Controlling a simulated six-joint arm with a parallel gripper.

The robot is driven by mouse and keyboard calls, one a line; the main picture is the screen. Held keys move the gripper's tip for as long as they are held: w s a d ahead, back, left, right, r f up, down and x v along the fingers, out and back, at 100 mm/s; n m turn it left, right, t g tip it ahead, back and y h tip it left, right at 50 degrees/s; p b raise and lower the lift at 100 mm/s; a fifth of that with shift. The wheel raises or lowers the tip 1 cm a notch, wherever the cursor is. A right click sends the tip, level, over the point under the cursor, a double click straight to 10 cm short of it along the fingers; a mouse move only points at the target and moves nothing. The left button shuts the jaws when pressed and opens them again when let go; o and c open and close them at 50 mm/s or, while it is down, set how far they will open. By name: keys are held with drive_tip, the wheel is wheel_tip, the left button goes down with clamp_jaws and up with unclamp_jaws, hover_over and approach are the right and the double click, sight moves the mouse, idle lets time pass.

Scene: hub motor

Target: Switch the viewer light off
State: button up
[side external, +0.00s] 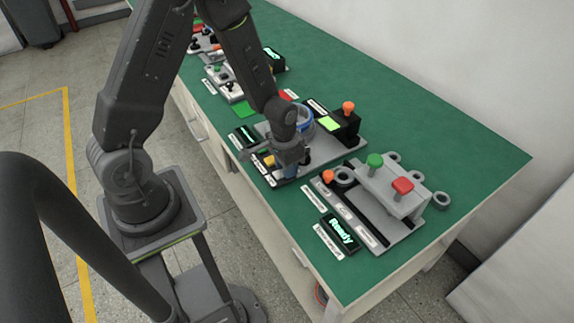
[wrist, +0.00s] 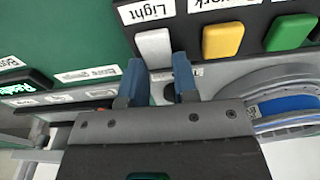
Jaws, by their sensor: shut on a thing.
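A white button (wrist: 153,45) sits on the dark panel beneath a label that reads "Light". My gripper (wrist: 158,75) has its two blue fingertips on either side of the near end of this button, shut on it. In the side external view my gripper (side external: 288,158) is low over the front of the middle station on the green bench, and the white button cannot be made out there. What lies deeper between the fingers is dark and unclear.
A yellow button (wrist: 222,40) and a green button (wrist: 290,33) stand right of the white one. A round part with a blue band (wrist: 285,105) is close on the right. A neighbouring station has a red knob (side external: 402,186), a green knob (side external: 375,160) and a "Ready" display (side external: 340,232).

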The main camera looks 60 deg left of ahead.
idle(0.3)
drive_tip(key=o, duration=0.9)
drive_tip(key=shift+r, duration=0.1)
drive_tip(key=r, duration=0.4)
drive_tip(key=s+r, duration=0.1)
drive_tip(key=r, duration=0.8)
drive_tip(key=shift+s+r, duration=0.2)
drive_tip(key=shift+r, duration=0.15)
